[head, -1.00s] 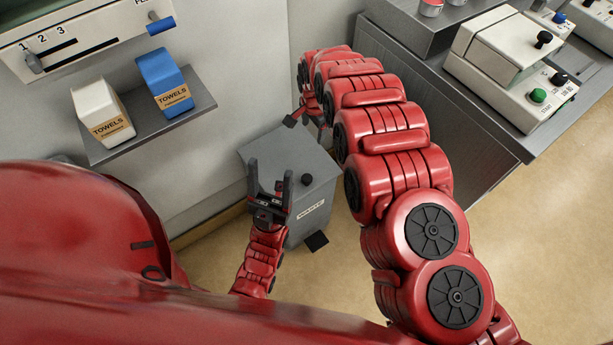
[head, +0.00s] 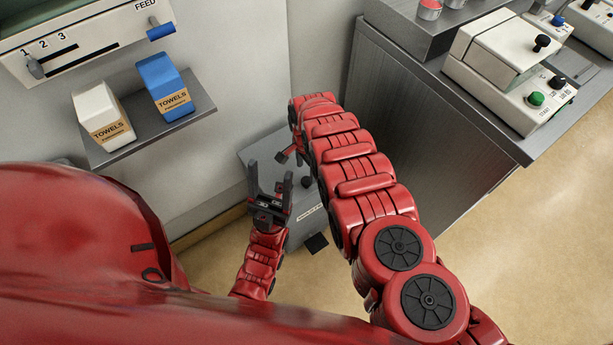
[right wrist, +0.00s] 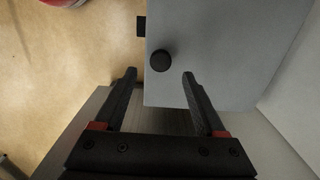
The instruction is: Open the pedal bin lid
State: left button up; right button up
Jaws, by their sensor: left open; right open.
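The grey pedal bin (head: 302,230) stands on the floor against the wall, its lid (head: 262,150) down flat. A black knob (head: 307,182) is on the lid; the black pedal (head: 316,242) sticks out low at the front. My right gripper (head: 289,154) is over the lid, partly hidden by its arm. In the right wrist view the right gripper (right wrist: 159,74) is open, with the knob (right wrist: 160,60) just ahead of the gap between its fingertips, not clasped. My left gripper (head: 270,178) is open and empty, in front of the bin in the picture.
A wall shelf (head: 150,137) with two towel boxes is at upper left, below a machine with a FEED knob. A grey cabinet (head: 430,110) bearing devices stands right of the bin. The tan floor (head: 530,240) at lower right is clear.

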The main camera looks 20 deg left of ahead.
aim_at(306, 180)
notch_tip(306, 180, down, 2)
jog(key=shift+w+f+b, duration=0.1)
jog(key=shift+f+b, duration=0.1)
jog(key=shift+b, duration=0.2)
notch_tip(306, 180, down, 3)
jog(key=b, duration=0.2)
jog(key=shift+f+b, duration=0.15)
jog(key=shift+b, duration=0.15)
jog(key=shift+c, duration=0.3)
grip_shut()
dwell(0.6)
